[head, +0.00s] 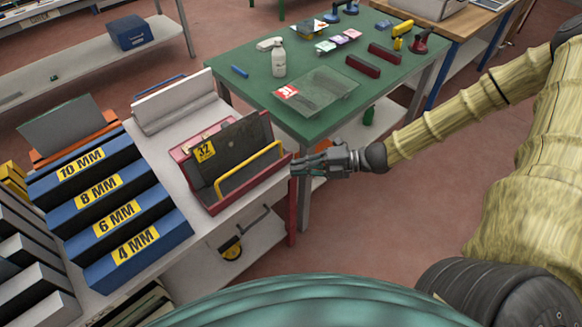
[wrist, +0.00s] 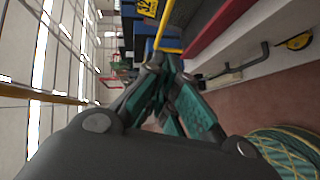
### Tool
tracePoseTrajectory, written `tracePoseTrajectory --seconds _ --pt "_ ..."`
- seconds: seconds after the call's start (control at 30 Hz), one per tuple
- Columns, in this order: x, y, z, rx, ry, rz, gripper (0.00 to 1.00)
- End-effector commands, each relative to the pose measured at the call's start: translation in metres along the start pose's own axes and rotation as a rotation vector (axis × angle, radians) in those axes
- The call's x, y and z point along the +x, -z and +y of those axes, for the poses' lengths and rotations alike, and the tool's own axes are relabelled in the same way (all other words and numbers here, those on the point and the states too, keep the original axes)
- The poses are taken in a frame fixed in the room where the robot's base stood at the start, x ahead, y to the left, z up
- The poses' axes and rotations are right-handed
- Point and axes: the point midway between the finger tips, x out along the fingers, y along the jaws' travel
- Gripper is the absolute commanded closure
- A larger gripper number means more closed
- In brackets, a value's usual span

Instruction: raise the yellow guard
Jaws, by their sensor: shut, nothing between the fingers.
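The yellow guard (head: 248,171) is a bent bar across the front of a red-framed machine (head: 208,209) with a dark plate labelled 32. In the head view it lies low and slanted along the machine's front. My gripper (head: 297,168) is shut and empty just right of the machine, close to the bar's right end. In the wrist view a yellow bar (wrist: 170,50) runs just beyond my fingertips (wrist: 165,65). I cannot tell whether the fingers touch it.
A green table (head: 235,90) stands behind with a spray bottle (head: 279,58) and a glass sheet (head: 325,95). Blue racks (head: 140,250) marked in millimetres stand left of the machine. The floor to the right is clear.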

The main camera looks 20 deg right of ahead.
Motion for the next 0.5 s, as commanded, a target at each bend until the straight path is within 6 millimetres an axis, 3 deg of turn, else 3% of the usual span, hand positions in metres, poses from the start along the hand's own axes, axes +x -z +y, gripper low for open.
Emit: tracePoseTrajectory --seconds 0.5 --pt "-0.007 0.0003 0.0 0.0 0.0 0.001 1.0"
